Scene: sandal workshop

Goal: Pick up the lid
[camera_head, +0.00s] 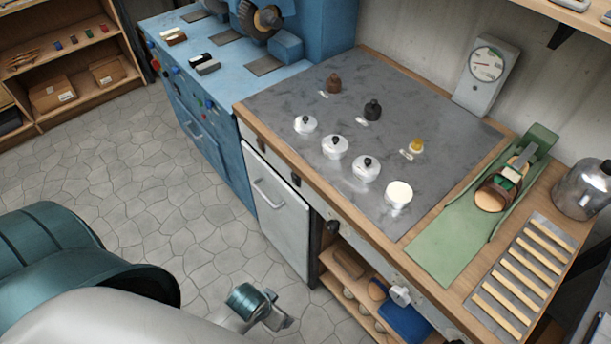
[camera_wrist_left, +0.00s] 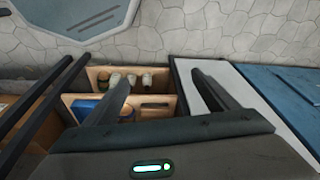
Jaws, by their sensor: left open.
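Three round silver lids with dark knobs sit on small round containers in a diagonal row on the grey worktop (camera_head: 285,95): the far-left lid (camera_head: 305,124), the middle lid (camera_head: 334,146) and the near lid (camera_head: 366,169). At the row's near end, a container (camera_head: 398,196) shows a pale, open-looking top without a knob. My left gripper (camera_head: 282,318) is low in front of the bench, apart from all the lids. In the left wrist view, its two dark fingers (camera_wrist_left: 163,85) are spread with nothing between them. My right gripper is not seen.
Brown (camera_head: 334,83), black (camera_head: 372,110) and yellow (camera_head: 415,146) small items stand behind the row. Open shelves (camera_wrist_left: 140,105) lie under the bench.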

